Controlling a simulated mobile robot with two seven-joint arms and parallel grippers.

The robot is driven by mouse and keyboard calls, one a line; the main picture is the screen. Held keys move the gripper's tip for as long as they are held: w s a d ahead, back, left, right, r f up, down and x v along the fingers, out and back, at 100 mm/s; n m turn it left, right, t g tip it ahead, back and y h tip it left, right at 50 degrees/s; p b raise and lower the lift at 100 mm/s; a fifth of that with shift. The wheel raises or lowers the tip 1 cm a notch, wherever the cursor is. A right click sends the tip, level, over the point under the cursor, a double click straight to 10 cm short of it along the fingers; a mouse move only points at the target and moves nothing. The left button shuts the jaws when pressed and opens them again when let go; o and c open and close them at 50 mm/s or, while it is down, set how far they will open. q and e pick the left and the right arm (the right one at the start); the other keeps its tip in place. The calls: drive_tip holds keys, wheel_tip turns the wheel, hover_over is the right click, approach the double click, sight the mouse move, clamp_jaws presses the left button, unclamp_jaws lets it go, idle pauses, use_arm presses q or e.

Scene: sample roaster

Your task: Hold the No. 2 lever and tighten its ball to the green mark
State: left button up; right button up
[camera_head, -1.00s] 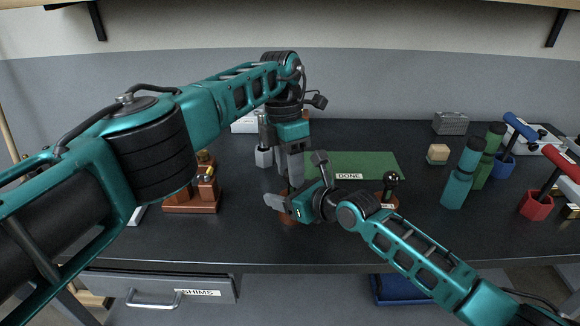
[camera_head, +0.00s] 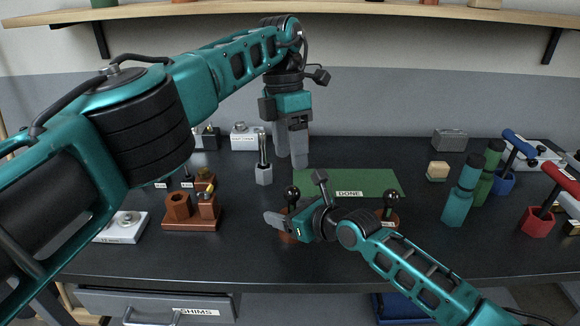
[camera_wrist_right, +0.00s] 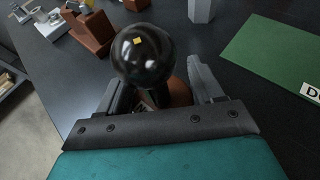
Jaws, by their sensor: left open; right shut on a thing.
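A lever with a glossy black ball (camera_head: 292,194) stands near the bench's front on a round brown base. In the right wrist view the ball (camera_wrist_right: 143,57) has a small yellow mark on top; I see no green mark on it. My right gripper (camera_head: 280,220) is shut on the lever below the ball; its fingers flank the stem in the wrist view (camera_wrist_right: 165,92), the grip partly hidden. My left gripper (camera_head: 294,158) is open and empty, pointing down above and behind the ball, clear of it. I cannot read a lever number.
A second black-ball lever (camera_head: 389,200) stands to the right. Behind lies a green mat (camera_head: 365,181) labelled DONE. A brown block fixture (camera_head: 192,217) is at left, a grey hexagonal holder (camera_head: 263,173) behind. Teal and green cylinders (camera_head: 463,193) stand at right.

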sight(291, 187)
use_arm(q)
drive_tip(key=shift+r, duration=0.65)
drive_tip(key=shift+f, duration=0.1)
drive_tip(key=shift+f+n, duration=0.15)
drive_tip(key=shift+n, duration=1.05)
drive_tip(key=n, duration=0.2)
drive_tip(key=shift+a+n+t, duration=0.15)
drive_tip(key=shift+n+t, duration=0.15)
drive_tip(key=shift+n, duration=0.1)
drive_tip(key=f+n, duration=0.3)
drive_tip(key=n, duration=0.1)
drive_tip(key=f+n+t, duration=0.1)
drive_tip(key=f+n, duration=0.2)
drive_tip(key=n, duration=0.1)
drive_tip(key=f+n+t+h, duration=0.1)
drive_tip(key=f+n, duration=0.2)
drive_tip(key=n, duration=0.1)
drive_tip(key=shift+s+d+f+n, duration=0.2)
drive_tip(key=shift+f+n, duration=0.1)
drive_tip(key=shift+n, duration=0.1)
drive_tip(key=shift+c, duration=0.2)
